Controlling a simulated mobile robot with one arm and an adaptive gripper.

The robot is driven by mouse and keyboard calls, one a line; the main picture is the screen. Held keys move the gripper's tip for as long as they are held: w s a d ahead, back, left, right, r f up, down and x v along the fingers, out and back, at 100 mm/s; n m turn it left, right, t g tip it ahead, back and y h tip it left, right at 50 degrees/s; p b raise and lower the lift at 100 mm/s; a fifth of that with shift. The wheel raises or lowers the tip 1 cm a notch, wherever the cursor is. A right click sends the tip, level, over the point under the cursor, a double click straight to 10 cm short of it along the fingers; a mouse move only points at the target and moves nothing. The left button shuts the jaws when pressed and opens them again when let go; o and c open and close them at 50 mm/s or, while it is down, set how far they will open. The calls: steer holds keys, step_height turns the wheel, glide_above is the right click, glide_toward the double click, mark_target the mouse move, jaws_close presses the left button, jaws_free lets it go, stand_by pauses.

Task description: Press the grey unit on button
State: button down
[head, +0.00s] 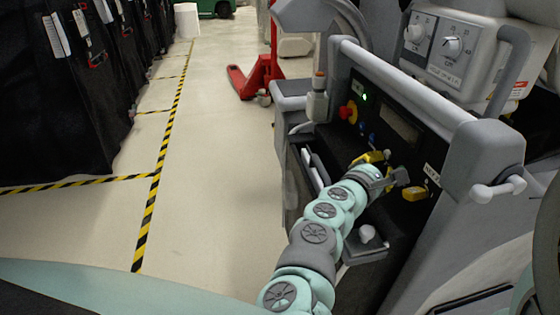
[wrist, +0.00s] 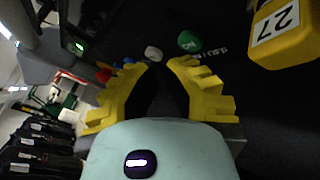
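The grey unit (head: 487,150) stands at the right in the head view, with a dark control panel facing my arm. In the wrist view a round green button (wrist: 189,41) marked ON sits on the dark panel, beside white ON/OFF lettering. My gripper (wrist: 160,66) has yellow fingers that point at the panel with a gap between their tips and nothing in it. The green button is just beyond the right fingertip, and I cannot tell the depth between them. In the head view my gripper (head: 385,160) is at the panel's lower part and hides the button.
A white button (wrist: 153,53), a blue one and a red one lie left of the green button. A yellow block marked 27 (wrist: 285,32) juts out at upper right. A red pallet jack (head: 258,78) and black covered carts (head: 60,100) stand farther off. The floor between is clear.

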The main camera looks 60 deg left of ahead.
steer(key=s, duration=0.1)
steer(key=s+a, duration=0.1)
steer(key=s, duration=0.1)
steer(key=s+a+b, duration=0.1)
steer(key=shift+s, duration=0.4)
stand_by(0.7)
